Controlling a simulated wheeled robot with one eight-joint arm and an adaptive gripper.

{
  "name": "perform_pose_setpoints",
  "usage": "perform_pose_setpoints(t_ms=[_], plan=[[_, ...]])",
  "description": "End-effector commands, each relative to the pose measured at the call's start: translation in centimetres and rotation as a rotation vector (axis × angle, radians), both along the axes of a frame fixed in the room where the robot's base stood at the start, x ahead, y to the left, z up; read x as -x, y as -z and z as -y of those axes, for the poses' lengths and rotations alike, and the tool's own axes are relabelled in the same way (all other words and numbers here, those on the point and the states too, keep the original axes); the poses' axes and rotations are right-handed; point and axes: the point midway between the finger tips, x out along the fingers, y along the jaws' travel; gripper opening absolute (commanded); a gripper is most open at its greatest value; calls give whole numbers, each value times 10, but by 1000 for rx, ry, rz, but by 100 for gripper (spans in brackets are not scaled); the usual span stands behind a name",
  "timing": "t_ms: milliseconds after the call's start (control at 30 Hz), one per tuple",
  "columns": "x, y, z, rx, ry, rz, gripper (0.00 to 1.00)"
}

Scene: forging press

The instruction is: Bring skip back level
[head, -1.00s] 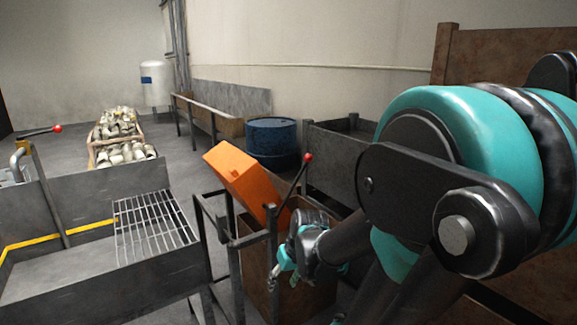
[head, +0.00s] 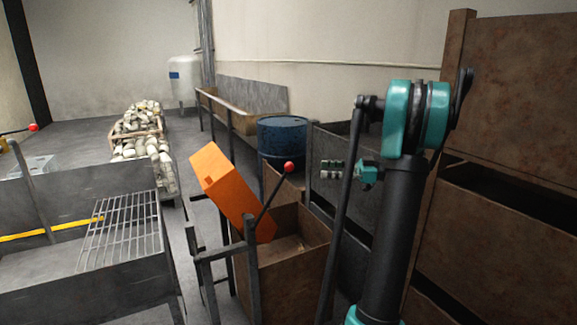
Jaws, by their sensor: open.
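The orange skip (head: 228,187) is tipped steeply on its dark stand (head: 222,255). Its lower end leans over a brown rusty box (head: 292,270). A dark lever with a red ball knob (head: 289,167) rises at a slant beside the skip, up and to the right. My gripper (head: 328,170) is open and empty, pointing left, to the right of the red knob and apart from it. The skip's pivot is partly hidden behind the stand's posts.
A grey trough with a wire grate (head: 118,230) stands at the left. A blue drum (head: 282,137) and a dark grey bin (head: 340,190) stand behind the skip. Tall rusty panels (head: 510,110) close off the right. Crates of pale pieces (head: 140,128) lie at the back left.

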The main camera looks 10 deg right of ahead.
Motion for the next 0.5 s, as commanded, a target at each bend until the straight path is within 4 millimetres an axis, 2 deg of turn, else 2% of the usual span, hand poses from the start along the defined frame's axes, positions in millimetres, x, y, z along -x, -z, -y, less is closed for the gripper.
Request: perform_pose_setpoints(t_ms=[167, 500], plan=[[-4, -1, -12, -4, -3, 11, 50], [-21, -1, -75, -3, -6, 9, 50]])
